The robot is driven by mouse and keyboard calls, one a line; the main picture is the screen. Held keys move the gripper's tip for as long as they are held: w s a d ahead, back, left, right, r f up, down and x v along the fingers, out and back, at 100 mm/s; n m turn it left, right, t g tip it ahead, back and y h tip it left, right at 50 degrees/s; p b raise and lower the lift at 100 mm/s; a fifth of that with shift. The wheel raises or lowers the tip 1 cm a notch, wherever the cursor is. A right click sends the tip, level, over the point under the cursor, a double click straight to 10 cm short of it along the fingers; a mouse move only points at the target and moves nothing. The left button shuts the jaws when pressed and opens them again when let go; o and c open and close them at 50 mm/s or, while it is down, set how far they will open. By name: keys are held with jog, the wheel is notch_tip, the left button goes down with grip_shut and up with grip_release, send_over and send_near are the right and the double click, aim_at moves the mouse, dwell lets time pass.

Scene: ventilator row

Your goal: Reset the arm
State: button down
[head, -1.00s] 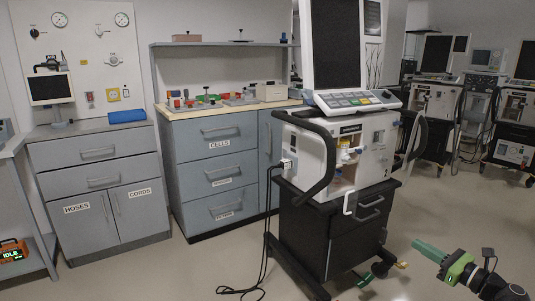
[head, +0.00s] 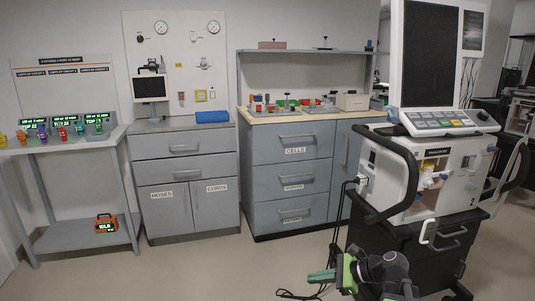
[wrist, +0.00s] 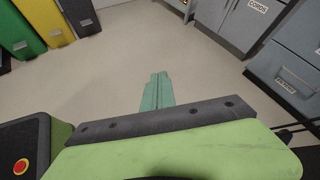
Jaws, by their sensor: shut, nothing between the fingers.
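My gripper (head: 321,276) is at the lower middle of the head view, low over the floor, in front of the ventilator cart. Its green fingers are together and hold nothing. In the wrist view the shut fingers (wrist: 157,92) point out over bare floor. My arm is folded low, with its dark joints at the bottom edge of the head view.
The ventilator (head: 425,180) on its black cart stands close on the right, a cord trailing to the floor. Grey cabinets (head: 186,185) and drawers (head: 292,175) line the back wall. A bench (head: 75,143) with colored items is at left. Floor between is clear.

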jog(key=s+a+f+n+g+h, duration=0.25)
jog(key=a+f+n, duration=0.2)
jog(key=a, duration=0.35)
jog(key=s+d+f+n+g+h+p, duration=0.1)
jog(key=s+f+n+g+h, duration=0.1)
jog(key=s+f+n+h, duration=0.45)
jog(key=w+d+r+n+h, duration=0.1)
jog(key=w+d+n+h, duration=0.1)
jog(key=d+n, duration=0.55)
notch_tip(320, 180, up, 38)
jog(key=p, duration=3.8)
jog(key=shift+s+n, duration=0.25)
jog(key=shift+n, duration=0.2)
jog(key=shift+g, duration=0.25)
